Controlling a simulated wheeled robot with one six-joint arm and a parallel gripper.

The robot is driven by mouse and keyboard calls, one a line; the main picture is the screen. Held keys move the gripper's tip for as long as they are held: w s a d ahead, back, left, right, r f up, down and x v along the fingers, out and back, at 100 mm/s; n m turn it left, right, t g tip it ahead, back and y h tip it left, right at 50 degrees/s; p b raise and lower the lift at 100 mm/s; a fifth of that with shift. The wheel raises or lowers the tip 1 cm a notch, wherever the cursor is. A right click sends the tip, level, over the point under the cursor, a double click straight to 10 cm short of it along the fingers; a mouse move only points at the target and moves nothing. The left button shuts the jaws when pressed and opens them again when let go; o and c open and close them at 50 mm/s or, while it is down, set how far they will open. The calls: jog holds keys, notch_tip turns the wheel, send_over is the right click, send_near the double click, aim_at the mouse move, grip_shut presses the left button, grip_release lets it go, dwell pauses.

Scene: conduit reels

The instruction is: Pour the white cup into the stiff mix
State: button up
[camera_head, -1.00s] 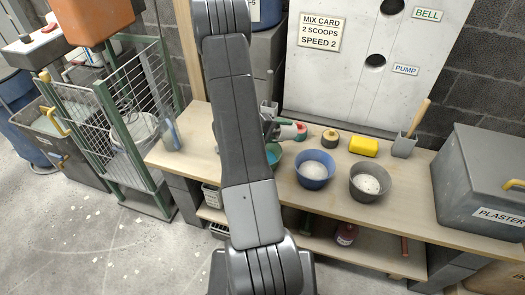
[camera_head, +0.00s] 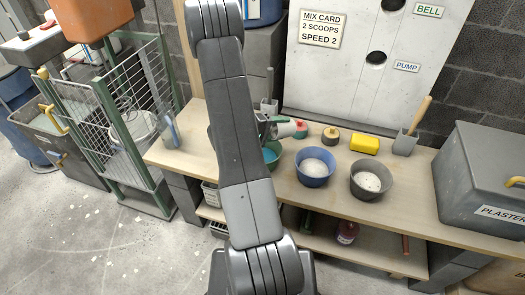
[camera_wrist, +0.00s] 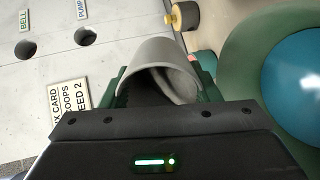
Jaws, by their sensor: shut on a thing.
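My gripper (camera_wrist: 160,95) is shut on the white cup (camera_wrist: 160,58), which looks pale grey in the wrist view. A curved wall and part of a hollow show between the green fingers; I cannot tell what is inside. In the head view the cup (camera_head: 285,129) is held above the bench, behind the teal bowl (camera_head: 271,153), and my arm hides part of this area. A blue bowl (camera_head: 315,181) holds smooth whitish material. A dark grey bowl (camera_head: 370,196) holds whitish material with dark specks. I cannot tell for certain which bowl is the stiff mix.
Behind the bowls are a red-topped item (camera_head: 300,129), a round yellowish item with a dark knob (camera_head: 330,137), a yellow block (camera_head: 364,145) and a grey holder (camera_head: 404,144). The plaster bin (camera_head: 480,180) stands at right. The bench front right is clear.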

jog(key=shift+s+a+f+h+b, duration=0.3)
jog(key=shift+a+f+h+b, duration=0.3)
jog(key=shift+b, duration=1.5)
jog(key=shift+a+r+t+b, duration=0.1)
jog(key=shift+r+t+b, duration=0.25)
jog(key=shift+r, duration=0.1)
jog(key=shift+s+a+r+t+h+b, duration=0.15)
jog(key=shift+r+h+b, duration=0.2)
jog(key=shift+b, duration=0.3)
jog(key=shift+w+r+t+h+b, duration=0.1)
jog(key=shift+r+h+b, duration=0.25)
jog(key=shift+b, duration=0.25)
jog(key=shift+s+a+r+t+h+b, duration=0.1)
jog(key=shift+a+t+h+b, duration=0.2)
jog(key=shift+b, duration=0.75)
jog(key=shift+s+d+r+t+h+b, duration=0.1)
jog(key=shift+h+b, duration=0.3)
jog(key=shift+b, duration=0.65)
jog(key=shift+s+a+r+t+h+b, duration=0.1)
jog(key=shift+a+r+t+h+b, duration=0.15)
jog(key=shift+r+h+b, duration=0.45)
jog(key=shift+s+a+r+t+h+b, duration=0.15)
jog(key=shift+r+t+h+b, duration=0.3)
jog(key=shift+b, duration=0.35)
jog(key=shift+a+r+t+h+b, duration=0.1)
jog(key=shift+a+r+h+b, duration=0.1)
jog(key=shift+r+h+b, duration=0.4)
jog(key=shift+s+a+h+b, duration=0.1)
jog(key=shift+h+b, duration=0.15)
jog(key=shift+b, duration=0.55)
